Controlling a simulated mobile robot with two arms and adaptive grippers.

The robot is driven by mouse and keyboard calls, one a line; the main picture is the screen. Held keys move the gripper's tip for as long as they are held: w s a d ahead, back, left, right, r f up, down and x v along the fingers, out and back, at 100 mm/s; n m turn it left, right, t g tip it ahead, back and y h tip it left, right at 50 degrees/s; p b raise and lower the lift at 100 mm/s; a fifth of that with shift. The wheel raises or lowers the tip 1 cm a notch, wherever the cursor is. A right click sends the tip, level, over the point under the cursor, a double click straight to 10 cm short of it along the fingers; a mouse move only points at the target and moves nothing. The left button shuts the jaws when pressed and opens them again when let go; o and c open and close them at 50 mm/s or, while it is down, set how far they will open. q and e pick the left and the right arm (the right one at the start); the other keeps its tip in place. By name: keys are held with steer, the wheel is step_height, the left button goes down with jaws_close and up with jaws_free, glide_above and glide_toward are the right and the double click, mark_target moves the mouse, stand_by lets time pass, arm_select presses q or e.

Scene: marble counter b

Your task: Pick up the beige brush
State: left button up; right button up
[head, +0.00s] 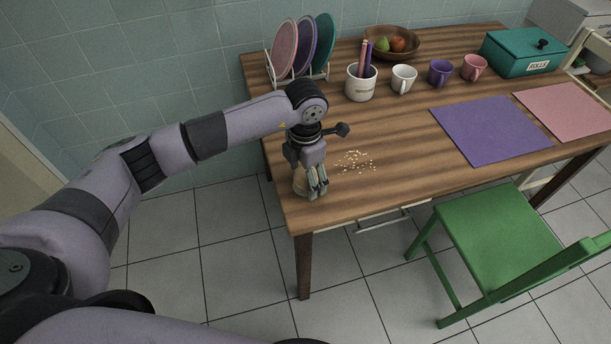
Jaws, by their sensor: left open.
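A beige object (299,186), which looks like the brush, is at the left front corner of the wooden table. It is mostly hidden behind my left gripper (316,193). My left gripper points down at it with its fingers open, right in front of or around it; I cannot tell which, or whether they touch. My right gripper is not in view.
Pale crumbs (356,162) lie right of the gripper on the table (400,150). A plate rack (299,78), a utensil crock (361,84), several mugs, a fruit bowl (391,43) and a teal box (522,55) stand behind. Purple (490,130) and pink mats lie right. A green chair (500,232) stands in front.

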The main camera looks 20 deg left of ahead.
arm_select(q)
steer(key=shift+f, duration=0.35)
steer(key=shift+c, duration=0.3)
steer(key=c, duration=1.2)
